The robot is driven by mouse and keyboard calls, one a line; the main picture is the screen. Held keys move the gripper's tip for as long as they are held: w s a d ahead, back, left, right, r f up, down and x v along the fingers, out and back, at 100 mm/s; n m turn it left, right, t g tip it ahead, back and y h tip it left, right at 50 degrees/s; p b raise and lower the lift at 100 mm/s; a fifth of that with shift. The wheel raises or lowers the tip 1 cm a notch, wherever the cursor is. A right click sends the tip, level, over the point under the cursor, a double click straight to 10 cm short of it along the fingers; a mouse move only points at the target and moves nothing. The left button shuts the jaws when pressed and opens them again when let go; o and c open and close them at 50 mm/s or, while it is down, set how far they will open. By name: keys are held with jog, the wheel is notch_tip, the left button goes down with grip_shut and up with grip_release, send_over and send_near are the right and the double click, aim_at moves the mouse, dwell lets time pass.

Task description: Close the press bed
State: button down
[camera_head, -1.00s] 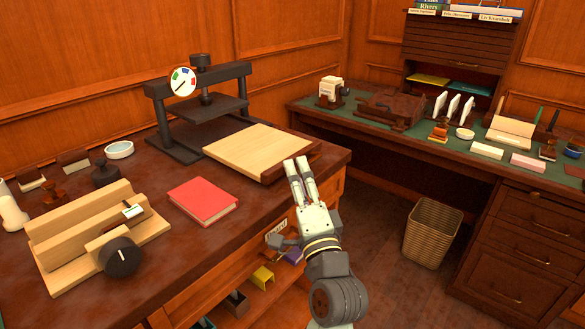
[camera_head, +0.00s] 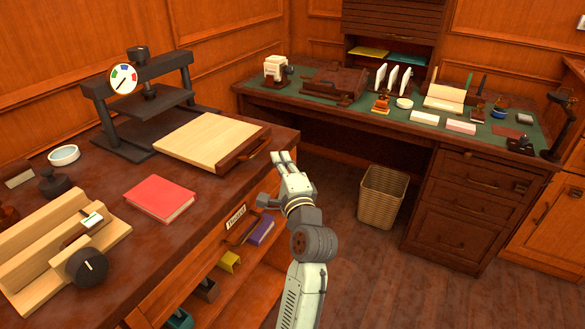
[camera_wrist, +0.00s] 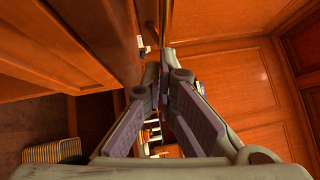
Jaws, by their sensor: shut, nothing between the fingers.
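The press (camera_head: 145,98) is a black frame with a round coloured dial, standing at the back of the brown worktop. Its bed (camera_head: 205,140), a pale wooden board with a dark front edge and handle (camera_head: 243,152), sticks out from the press toward the worktop's right edge. My gripper (camera_head: 283,156) is shut and empty, just right of the handle and apart from it. In the wrist view the gripper (camera_wrist: 163,65) has its fingertips together, with wood panelling around them; the bed is not clearly seen there.
A red book (camera_head: 160,198) and a wooden fixture with a black knob (camera_head: 88,266) lie on the worktop. Open shelves (camera_head: 215,285) are below it. A green-topped desk (camera_head: 340,107) and a wicker basket (camera_head: 382,197) stand right. Floor between is clear.

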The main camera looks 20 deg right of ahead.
aim_at(255, 141)
jog(key=shift+w+a+r, duration=0.2)
jog(key=shift+w+a, duration=0.35)
jog(key=shift+w, duration=0.15)
jog(key=w+a, duration=0.1)
jog(key=w+a+p, duration=0.1)
jog(key=w, duration=0.1)
jog(key=shift+w+a+r+p, duration=0.1)
jog(key=shift+a+p, duration=0.15)
jog(key=shift+p, duration=0.05)
jog(key=shift+w+a, duration=0.2)
jog(key=shift+w, duration=0.05)
